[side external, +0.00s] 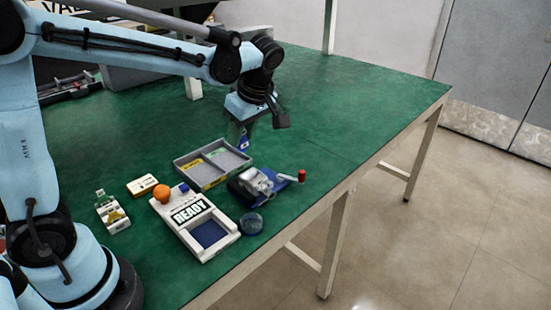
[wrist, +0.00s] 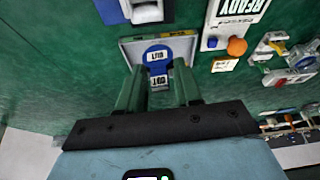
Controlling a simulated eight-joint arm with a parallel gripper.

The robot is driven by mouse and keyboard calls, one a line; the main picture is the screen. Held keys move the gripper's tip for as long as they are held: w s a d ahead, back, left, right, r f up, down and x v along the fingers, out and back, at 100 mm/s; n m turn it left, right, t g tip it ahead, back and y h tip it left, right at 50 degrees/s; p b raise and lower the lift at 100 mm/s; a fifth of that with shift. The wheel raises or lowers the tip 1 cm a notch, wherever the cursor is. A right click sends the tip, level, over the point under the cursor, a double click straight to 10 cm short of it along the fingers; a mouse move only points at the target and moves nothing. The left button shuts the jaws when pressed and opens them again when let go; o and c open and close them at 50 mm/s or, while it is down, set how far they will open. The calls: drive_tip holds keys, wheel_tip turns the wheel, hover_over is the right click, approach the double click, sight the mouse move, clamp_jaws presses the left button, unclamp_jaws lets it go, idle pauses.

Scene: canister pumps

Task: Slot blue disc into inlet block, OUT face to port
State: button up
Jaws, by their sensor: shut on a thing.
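My gripper (side external: 243,128) points down above the green table, behind the grey tray. Its fingers (wrist: 157,78) are shut on a blue disc (wrist: 150,68), which also shows small below the gripper in the side view (side external: 243,142). Light labels on the disc face the wrist camera; the lower one appears to read OUT. The disc is held clear of the tray as far as I can tell. A blue-based block with a metal body (side external: 258,183) and a red-tipped lever stands right of the tray, likely the inlet block; it is partly cut off in the wrist view (wrist: 147,11). Its slot cannot be made out.
The grey tray (side external: 226,174) has two compartments and a yellow label. A white READY panel (side external: 219,249) with an orange knob stands in front. A round dark-blue dish (side external: 252,223) sits near the table edge. Small boxes lie left. The table's right side is clear.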

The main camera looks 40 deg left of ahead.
drive_tip(key=shift+w+d+f+m, duration=0.1)
drive_tip(key=shift+w+d+m, duration=0.4)
drive_tip(key=shift+w+d, duration=0.15)
drive_tip(key=shift+f, duration=0.1)
hover_over(249, 173)
drive_tip(key=d, duration=0.1)
drive_tip(key=shift+d+f, duration=0.15)
drive_tip(key=shift+f, duration=2.65)
drive_tip(key=shift+f, duration=1.4)
drive_tip(key=o, duration=1.2)
